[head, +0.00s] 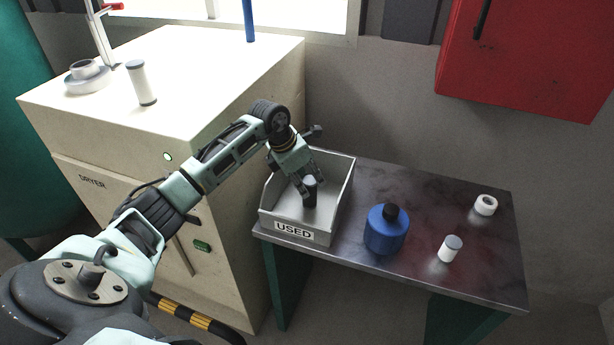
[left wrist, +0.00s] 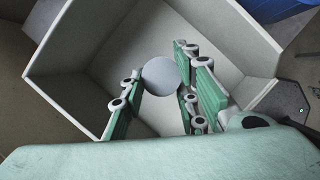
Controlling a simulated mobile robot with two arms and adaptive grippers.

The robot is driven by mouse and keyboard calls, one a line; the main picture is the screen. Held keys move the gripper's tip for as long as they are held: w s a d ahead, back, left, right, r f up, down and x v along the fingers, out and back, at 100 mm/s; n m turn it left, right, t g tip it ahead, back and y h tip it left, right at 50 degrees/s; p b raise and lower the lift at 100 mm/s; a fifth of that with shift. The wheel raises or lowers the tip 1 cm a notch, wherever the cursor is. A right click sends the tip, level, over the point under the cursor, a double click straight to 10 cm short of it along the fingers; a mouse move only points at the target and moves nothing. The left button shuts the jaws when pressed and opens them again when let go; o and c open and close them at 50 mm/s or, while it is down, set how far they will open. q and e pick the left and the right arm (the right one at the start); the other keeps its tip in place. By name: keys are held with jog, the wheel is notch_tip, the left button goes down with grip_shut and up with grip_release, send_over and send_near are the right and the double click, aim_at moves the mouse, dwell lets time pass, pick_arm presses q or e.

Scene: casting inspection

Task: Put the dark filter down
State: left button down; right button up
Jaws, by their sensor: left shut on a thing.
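The dark filter (head: 310,193) is a small dark cylinder with a light grey top. It is upright inside the grey open bin labelled USED (head: 341,199), which stands at the left end of the metal table. My left gripper (head: 311,182) reaches down into the bin and is shut on the filter. In the left wrist view the filter's round grey top (left wrist: 161,75) sits between the two green-padded fingers, with the bin walls (left wrist: 75,50) around. I cannot tell whether its base touches the bin floor. My right gripper is not in view.
A blue bottle with a black cap (head: 385,230) stands right of the bin. The cream dryer (head: 200,80) at left carries another white filter (head: 141,83). A red cabinet (head: 530,60) hangs behind.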

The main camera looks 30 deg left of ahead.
pick_arm(q)
jog(key=c, duration=1.4)
grip_release()
jog(key=shift+o, duration=0.3)
jog(key=shift+a+r, duration=0.1)
jog(key=shift+r, duration=0.25)
jog(key=p+v, duration=0.7)
jog(key=v, duration=0.4)
jog(key=shift+s, duration=0.2)
jog(key=shift+r, duration=0.1)
